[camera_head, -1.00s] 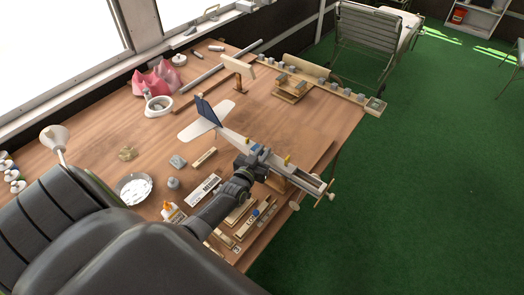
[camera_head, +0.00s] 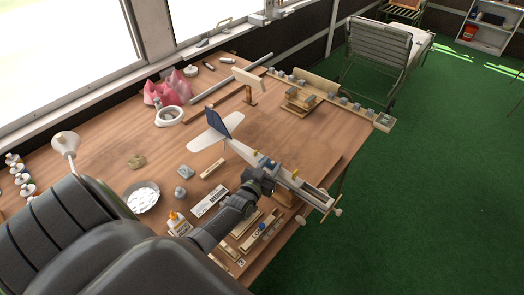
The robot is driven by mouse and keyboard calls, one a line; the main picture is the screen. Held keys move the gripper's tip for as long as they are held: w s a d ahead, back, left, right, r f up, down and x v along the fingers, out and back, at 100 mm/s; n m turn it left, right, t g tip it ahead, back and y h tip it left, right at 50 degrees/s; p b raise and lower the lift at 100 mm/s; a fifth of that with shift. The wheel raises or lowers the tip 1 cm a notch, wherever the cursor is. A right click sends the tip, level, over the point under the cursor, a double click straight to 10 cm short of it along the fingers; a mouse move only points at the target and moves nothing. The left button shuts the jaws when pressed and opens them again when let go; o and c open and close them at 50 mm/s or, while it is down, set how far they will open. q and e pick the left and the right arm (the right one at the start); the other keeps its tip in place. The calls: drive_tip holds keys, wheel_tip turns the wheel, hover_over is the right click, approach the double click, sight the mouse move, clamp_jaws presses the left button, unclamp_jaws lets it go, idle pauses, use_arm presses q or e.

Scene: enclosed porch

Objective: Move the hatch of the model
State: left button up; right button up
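The model airplane (camera_head: 239,149) sits on the wooden table with its blue-and-white tail (camera_head: 216,130) toward the window and its open-framed nose (camera_head: 313,195) toward the table's right edge. My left gripper (camera_head: 271,168) is at the middle of the fuselage, close against it or touching. Its fingers are small and partly hidden, so I cannot tell whether they are open or shut. I cannot make out the hatch separately from the fuselage and gripper. Small yellow parts show on the fuselage near the gripper. My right gripper is not in view.
A glue bottle (camera_head: 178,222), a white dish (camera_head: 142,196) and a printed card (camera_head: 210,201) lie left of my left forearm. Wooden strips lie below the model. A pink object (camera_head: 170,88) and a long tube (camera_head: 228,86) are at the back. The table middle is fairly clear.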

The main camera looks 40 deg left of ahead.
use_arm(q)
drive_tip(key=s+d+b, duration=0.2)
drive_tip(key=s, duration=1.5)
drive_tip(key=shift+r, duration=0.35)
